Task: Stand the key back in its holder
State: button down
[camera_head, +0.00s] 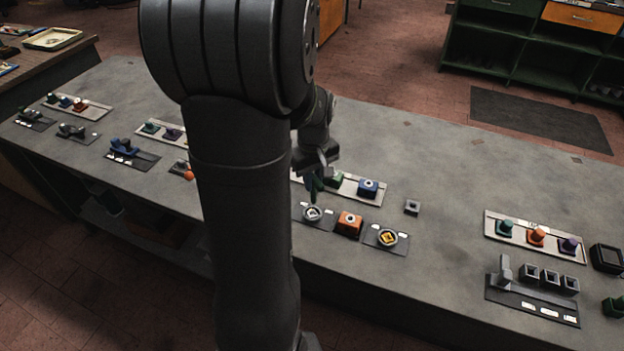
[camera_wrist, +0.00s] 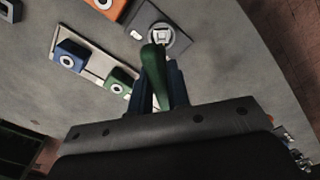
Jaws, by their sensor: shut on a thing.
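My gripper (camera_head: 316,172) is low over the bench, just above a dark plate with a round dial (camera_head: 313,213). It is shut on a green key, whose handle (camera_wrist: 154,78) shows between the two fingers in the wrist view. The key (camera_head: 316,190) points down at the dial, which shows in the wrist view too (camera_wrist: 164,38). I cannot tell whether its tip sits in the dial or is just above it. A small grey square holder with a dark opening (camera_head: 412,207) stands alone to the right; it looks empty.
Behind, a pale tray (camera_head: 343,188) carries a green block (camera_head: 334,178) and a blue block (camera_head: 368,188). Bare bench surrounds the grey holder.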

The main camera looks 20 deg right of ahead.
jog(key=s+d+m, duration=0.4)
jog(key=d+m, duration=0.1)
jog(key=d, duration=0.8)
jog(key=s+d+m, duration=0.5)
jog(key=d+m, duration=0.1)
jog(key=d, duration=0.8)
jog(key=shift+f, duration=2)
jog(key=shift+f, duration=0.75)
jog(key=c, duration=1.3)
grip_release()
jog(key=shift+a, duration=0.1)
notch_tip(320, 180, up, 18)
jog(key=shift+f, duration=0.25)
jog(key=shift+f, duration=0.15)
